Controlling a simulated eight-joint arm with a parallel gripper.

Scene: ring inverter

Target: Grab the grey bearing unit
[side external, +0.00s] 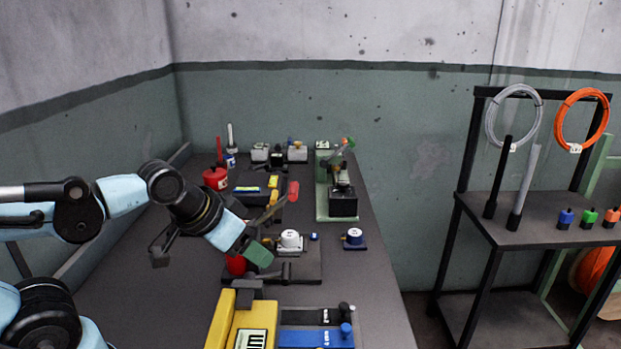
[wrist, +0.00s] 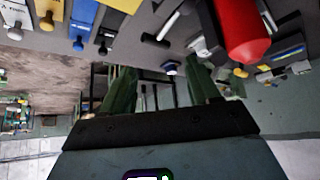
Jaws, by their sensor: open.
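The best match for the grey bearing unit is a pale round-topped piece on a small light base (side external: 289,241), standing on the dark plate in the middle of the bench. I cannot be sure it is the one named. My gripper (side external: 260,256) is just left of it, tilted down, with no visible contact. In the wrist view my gripper's two green fingers (wrist: 160,78) are apart and nothing is held between them. A pale part (wrist: 200,46), possibly the same unit, shows beyond the right finger, partly hidden.
A blue-based round unit (side external: 354,239) stands to the right. A red cylinder (side external: 235,265) is close to the gripper's left; a red cylinder (wrist: 243,28) also looms in the wrist view. A yellow block (side external: 225,325) and blue block (side external: 316,338) are in front.

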